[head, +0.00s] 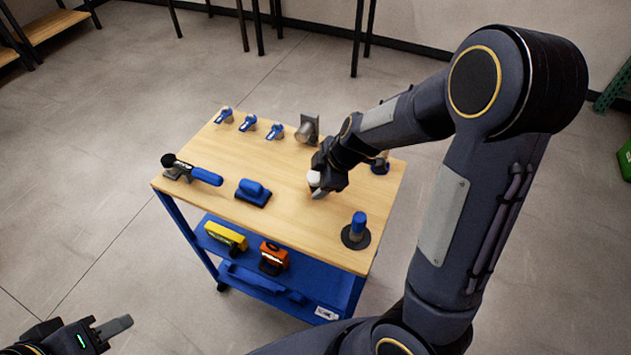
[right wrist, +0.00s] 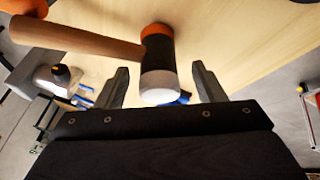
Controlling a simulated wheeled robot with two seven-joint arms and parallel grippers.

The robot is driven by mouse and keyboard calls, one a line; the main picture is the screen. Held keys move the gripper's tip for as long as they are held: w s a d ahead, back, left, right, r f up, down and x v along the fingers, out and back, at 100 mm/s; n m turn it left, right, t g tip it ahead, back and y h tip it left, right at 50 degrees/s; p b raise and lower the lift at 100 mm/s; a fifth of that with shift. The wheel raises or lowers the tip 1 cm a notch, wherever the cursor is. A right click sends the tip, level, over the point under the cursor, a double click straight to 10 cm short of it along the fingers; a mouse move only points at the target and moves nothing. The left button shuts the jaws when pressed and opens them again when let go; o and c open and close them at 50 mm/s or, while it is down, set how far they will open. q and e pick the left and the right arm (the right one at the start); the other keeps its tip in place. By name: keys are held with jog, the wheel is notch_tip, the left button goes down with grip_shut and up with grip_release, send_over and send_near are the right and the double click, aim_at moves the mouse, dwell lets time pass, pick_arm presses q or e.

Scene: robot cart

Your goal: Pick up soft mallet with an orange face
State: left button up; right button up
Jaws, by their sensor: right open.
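The soft mallet (right wrist: 158,65) has a dark head, an orange face at the far end, a white face at the near end and a brown handle reaching left. In the right wrist view its white end lies between the spread fingers of my right gripper (right wrist: 163,88), with gaps on both sides. In the head view the mallet's white end (head: 314,178) shows beside my right gripper (head: 325,188) over the cart top; the rest is mostly hidden by the gripper. My left gripper (head: 112,328) is low at the left, away from the cart; its jaw opening is unclear.
The wooden cart top (head: 290,215) also holds a blue-handled tool (head: 205,176), a blue block-shaped tool (head: 253,192), a blue-knobbed disc (head: 356,232), a grey metal piece (head: 307,128) and several small blue-and-white items at the back. Yellow (head: 226,235) and orange (head: 273,256) tools sit on the lower shelf.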

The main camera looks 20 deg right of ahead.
jog(key=x, duration=0.3)
jog(key=shift+w+f, duration=0.15)
jog(key=shift+c, duration=0.2)
grip_shut()
